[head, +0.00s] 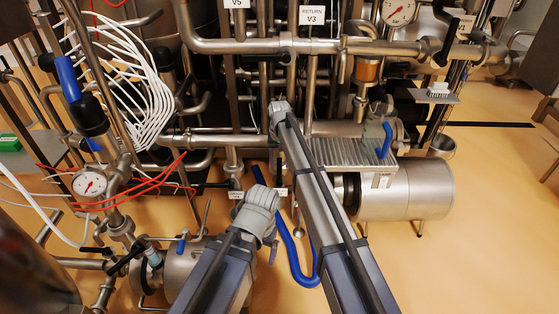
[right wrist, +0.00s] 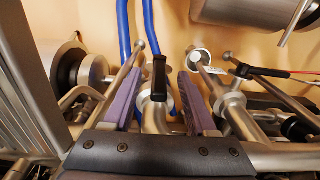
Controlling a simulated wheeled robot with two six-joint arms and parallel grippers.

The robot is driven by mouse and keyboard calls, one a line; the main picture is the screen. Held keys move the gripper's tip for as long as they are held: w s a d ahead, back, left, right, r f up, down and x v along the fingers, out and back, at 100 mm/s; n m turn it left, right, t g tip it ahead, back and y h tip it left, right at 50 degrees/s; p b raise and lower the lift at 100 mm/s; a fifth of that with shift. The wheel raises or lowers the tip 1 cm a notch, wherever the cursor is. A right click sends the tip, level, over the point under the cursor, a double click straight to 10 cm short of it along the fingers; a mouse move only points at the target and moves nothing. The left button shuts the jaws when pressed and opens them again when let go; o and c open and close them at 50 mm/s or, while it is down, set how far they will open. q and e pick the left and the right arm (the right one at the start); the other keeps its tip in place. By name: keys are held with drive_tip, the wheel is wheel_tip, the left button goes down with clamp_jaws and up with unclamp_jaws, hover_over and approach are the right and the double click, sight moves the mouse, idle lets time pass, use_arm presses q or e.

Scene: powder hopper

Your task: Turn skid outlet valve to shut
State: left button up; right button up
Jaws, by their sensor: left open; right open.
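In the right wrist view, my right gripper (right wrist: 161,82) is open, with its two purple fingers apart. A black valve handle (right wrist: 159,72) stands between the fingers, above a steel pipe fitting (right wrist: 154,112). There is a gap on both sides, and I see no grip on it. I cannot read a label that says whether this is the skid outlet valve, or whether it is open or shut. In the head view, my right arm's wrist (head: 279,110) reaches into the pipework, and its fingers are hidden. My left gripper (head: 272,250) is lower, mostly hidden behind its own wrist, and holds nothing I can see.
A blue hose (head: 296,262) runs down to the floor, close to the fingers in the wrist view. A ribbed steel plate (head: 340,153) and a steel cylinder (head: 425,190) stand right. A gauge (head: 90,184) and red cables are left. Floor at the lower right is clear.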

drive_tip(key=shift+w+r, duration=0.25)
drive_tip(key=shift+w, duration=0.35)
drive_tip(key=shift+w+r, duration=0.25)
drive_tip(key=shift+w, duration=0.3)
drive_tip(key=b, duration=0.8)
hover_over(280, 185)
drive_tip(key=w, duration=0.1)
wheel_tip(280, 185, down, 8)
drive_tip(key=shift+a, duration=0.1)
use_arm(q)
wheel_tip(280, 185, down, 7)
use_arm(e)
drive_tip(key=shift+c, duration=0.2)
clamp_jaws()
